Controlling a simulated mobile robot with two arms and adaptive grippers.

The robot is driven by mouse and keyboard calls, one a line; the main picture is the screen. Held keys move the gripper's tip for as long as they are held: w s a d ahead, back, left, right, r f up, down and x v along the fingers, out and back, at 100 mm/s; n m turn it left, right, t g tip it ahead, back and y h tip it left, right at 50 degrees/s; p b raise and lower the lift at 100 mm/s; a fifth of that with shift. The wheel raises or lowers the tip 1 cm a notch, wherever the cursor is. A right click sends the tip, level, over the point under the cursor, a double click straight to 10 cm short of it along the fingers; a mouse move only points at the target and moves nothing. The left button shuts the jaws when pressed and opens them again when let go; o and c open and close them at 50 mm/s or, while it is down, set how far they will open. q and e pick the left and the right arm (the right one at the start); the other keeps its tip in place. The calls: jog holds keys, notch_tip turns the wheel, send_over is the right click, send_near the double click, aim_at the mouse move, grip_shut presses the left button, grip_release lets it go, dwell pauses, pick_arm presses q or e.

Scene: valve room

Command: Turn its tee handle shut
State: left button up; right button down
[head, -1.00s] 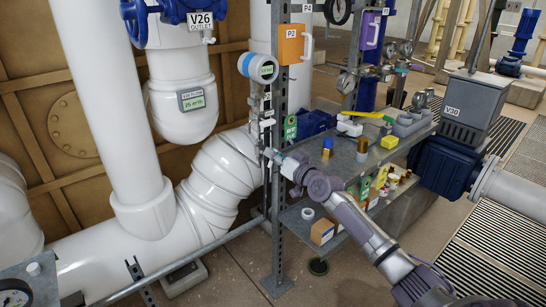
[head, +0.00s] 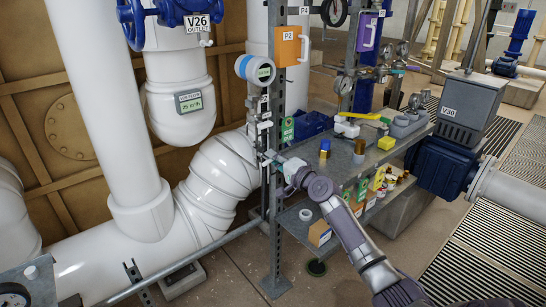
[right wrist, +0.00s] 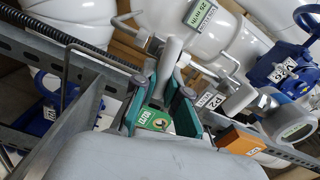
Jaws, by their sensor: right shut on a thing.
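My right gripper (head: 268,158) reaches to the valve manifold (head: 263,115) below the round blue-and-white transmitter (head: 255,68). It is at the upright perforated post (head: 276,215). In the right wrist view its teal fingers (right wrist: 166,95) are closed about a light grey bar, which appears to be the tee handle (right wrist: 170,58). The handle is too small and too covered by the gripper in the head view to tell its angle. The transmitter also shows at the right of the wrist view (right wrist: 297,130). My left gripper is not in view.
A metal shelf (head: 345,165) with small bottles, caps and a yellow block stands right of the post. Orange box P2 (head: 289,46) hangs above. Large white pipes (head: 220,175) lie left and behind. A green tag (right wrist: 153,121) is close to the fingers.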

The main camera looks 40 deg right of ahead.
jog(key=shift+f+m, duration=0.2)
jog(key=shift+m, duration=0.9)
jog(key=c, duration=1.2)
grip_release()
jog(key=s+d, duration=0.1)
jog(key=s, duration=1.1)
